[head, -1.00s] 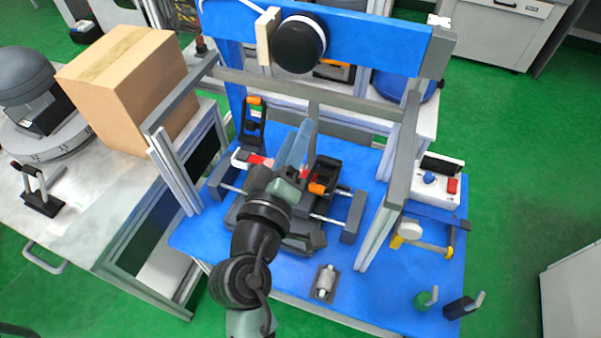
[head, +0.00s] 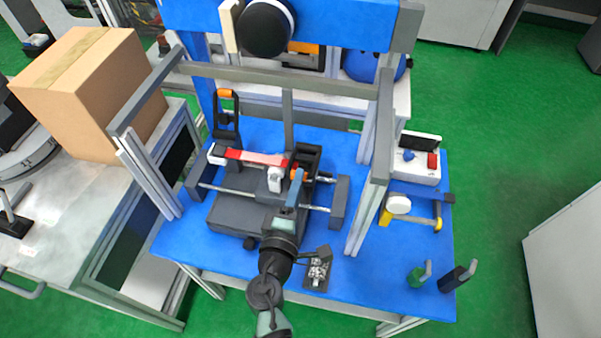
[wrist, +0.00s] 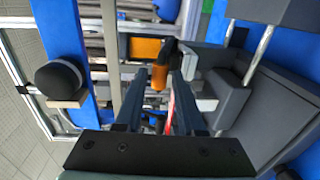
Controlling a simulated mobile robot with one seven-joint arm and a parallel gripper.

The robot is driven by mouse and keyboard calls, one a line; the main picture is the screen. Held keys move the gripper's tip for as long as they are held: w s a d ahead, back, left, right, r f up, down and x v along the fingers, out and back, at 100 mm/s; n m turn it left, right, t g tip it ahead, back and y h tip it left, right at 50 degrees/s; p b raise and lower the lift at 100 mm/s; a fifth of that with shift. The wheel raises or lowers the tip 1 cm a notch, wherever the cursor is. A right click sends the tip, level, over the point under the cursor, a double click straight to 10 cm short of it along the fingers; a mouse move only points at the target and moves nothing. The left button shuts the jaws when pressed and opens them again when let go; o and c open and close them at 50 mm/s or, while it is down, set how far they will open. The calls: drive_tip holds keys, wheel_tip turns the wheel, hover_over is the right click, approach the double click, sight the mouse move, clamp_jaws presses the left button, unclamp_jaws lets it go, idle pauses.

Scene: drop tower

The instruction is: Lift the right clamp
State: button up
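The right clamp (head: 308,156) is a black frame with an orange handle tip, lying low on the right side of the dark fixture (head: 240,215). My gripper (head: 294,186) is just in front of its orange handle. In the wrist view, my gripper's fingers (wrist: 160,82) are apart, and the orange handle (wrist: 158,77) shows between their tips with gaps on both sides. I cannot tell whether the handle is within the fingers or just beyond them. The left clamp (head: 226,118) stands upright with its orange tip on top.
A red and white bar (head: 250,158) lies across the fixture, left of my gripper. The tower's grey right post (head: 375,150) stands to the right, with a black hemisphere (head: 265,28) overhead. A small metal part (head: 317,272) lies at front right.

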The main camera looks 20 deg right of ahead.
sight(304, 161)
drive_tip(key=shift+x, duration=1.6)
clamp_jaws()
